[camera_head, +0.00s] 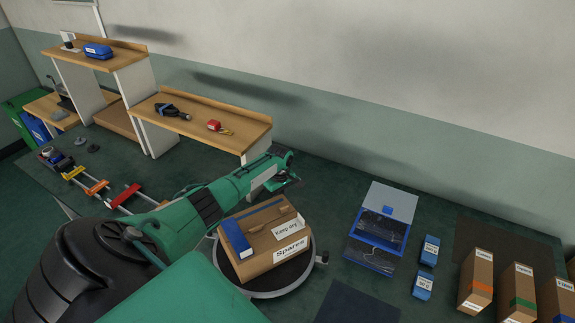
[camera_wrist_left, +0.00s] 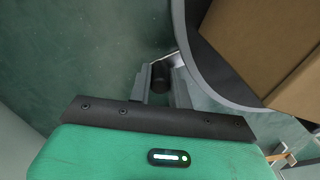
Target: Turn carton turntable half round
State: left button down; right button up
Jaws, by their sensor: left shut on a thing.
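The round turntable (camera_head: 313,272) has a dark top and a pale rim, and the brown carton (camera_head: 262,262) labelled "Spares" and "Keep dry" sits on it. A dark peg (camera_head: 324,257) stands out at the rim's right side. My left arm passes behind the carton, with my left gripper (camera_head: 291,178) at the far side, its fingers hard to make out there. In the left wrist view my left gripper (camera_wrist_left: 161,88) is shut on a black peg (camera_wrist_left: 160,76) beside the turntable rim (camera_wrist_left: 205,70). The carton (camera_wrist_left: 265,40) fills the upper right. My right gripper is not in view.
An open box (camera_head: 390,200) with a blue base and small blue packs (camera_head: 429,250) lie right of the turntable. Brown cartons (camera_head: 477,281) stand at far right. Clamps (camera_head: 97,186) lie at left. A wooden shelf unit (camera_head: 215,112) stands behind the arm.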

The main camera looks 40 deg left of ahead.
pick_arm(q)
jog(key=shift+s+a+r+n+p, duration=0.1)
jog(key=shift+s+a+n+p, duration=0.3)
jog(key=shift+a, duration=0.2)
jog(key=shift+s+a+r+n+p, duration=0.1)
jog(key=shift+s+a+n+p, duration=0.25)
jog(key=shift+a, duration=0.2)
jog(key=shift+s+a+f+n+p, duration=0.15)
jog(key=shift+s+a+n+p, duration=1)
jog(key=shift+a, duration=0.25)
jog(key=shift+s, duration=0.1)
jog(key=c, duration=1.6)
grip_release()
jog(key=shift+o, duration=0.2)
notch_tip(320, 180, up, 14)
jog(key=b, duration=0.1)
jog(key=shift+b, duration=0.35)
jog(key=shift+f, duration=0.1)
